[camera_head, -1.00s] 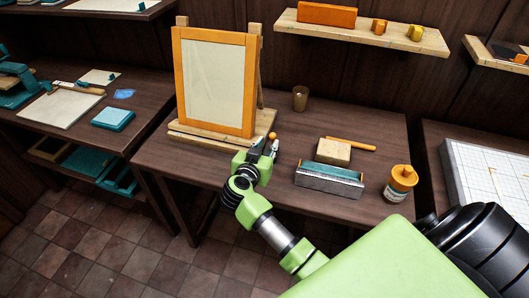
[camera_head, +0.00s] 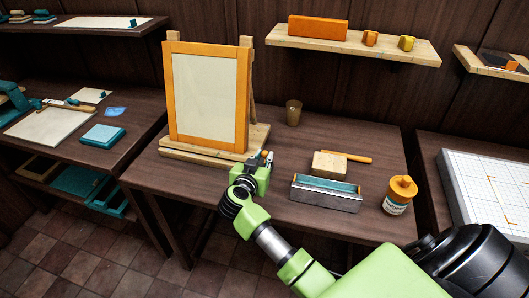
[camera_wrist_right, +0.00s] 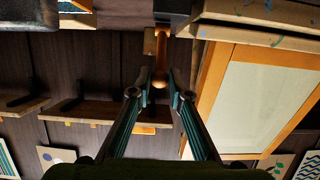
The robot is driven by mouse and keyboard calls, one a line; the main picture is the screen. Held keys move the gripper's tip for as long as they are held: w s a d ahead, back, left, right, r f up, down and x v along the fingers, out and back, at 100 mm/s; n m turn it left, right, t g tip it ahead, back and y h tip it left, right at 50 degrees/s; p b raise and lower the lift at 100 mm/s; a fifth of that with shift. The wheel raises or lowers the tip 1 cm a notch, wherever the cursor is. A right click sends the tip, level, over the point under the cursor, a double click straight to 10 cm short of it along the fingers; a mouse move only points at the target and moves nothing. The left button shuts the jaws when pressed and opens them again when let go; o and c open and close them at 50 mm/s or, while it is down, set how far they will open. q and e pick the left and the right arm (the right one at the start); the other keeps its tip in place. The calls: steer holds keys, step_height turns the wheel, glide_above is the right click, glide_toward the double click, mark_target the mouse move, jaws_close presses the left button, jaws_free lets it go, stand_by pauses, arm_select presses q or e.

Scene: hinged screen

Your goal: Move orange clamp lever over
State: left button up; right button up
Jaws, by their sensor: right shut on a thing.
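The orange clamp lever (camera_head: 265,153) is at the front right corner of the screen's wooden base; only a small part shows in the head view. In the right wrist view it shows as an orange rod with a round knob (camera_wrist_right: 159,80). My right gripper (camera_head: 263,160) is shut on the lever, with its two fingertips (camera_wrist_right: 155,86) on either side of the knob. The orange-framed screen (camera_head: 243,95) with pale mesh stands upright on the wooden base (camera_head: 200,155). My left gripper is not in view.
A brown cup (camera_head: 293,112) stands behind. A shelf (camera_head: 350,45) hangs above. The table (camera_head: 240,205) is bare along the front left.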

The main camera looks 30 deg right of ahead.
steer(key=shift+s+a+f, duration=0.15)
steer(key=shift+a, duration=0.05)
steer(key=shift+c, duration=0.2)
steer(key=shift+o, duration=0.2)
steer(key=shift+s+a+f, duration=0.6)
steer(key=shift+a+f, duration=0.1)
steer(key=shift+a, duration=0.05)
steer(key=shift+f, duration=0.1)
steer(key=shift+s+f, duration=0.1)
steer(key=shift+s+a+f, duration=0.4)
steer(key=shift+a+f, duration=0.15)
steer(key=shift+f, duration=0.35)
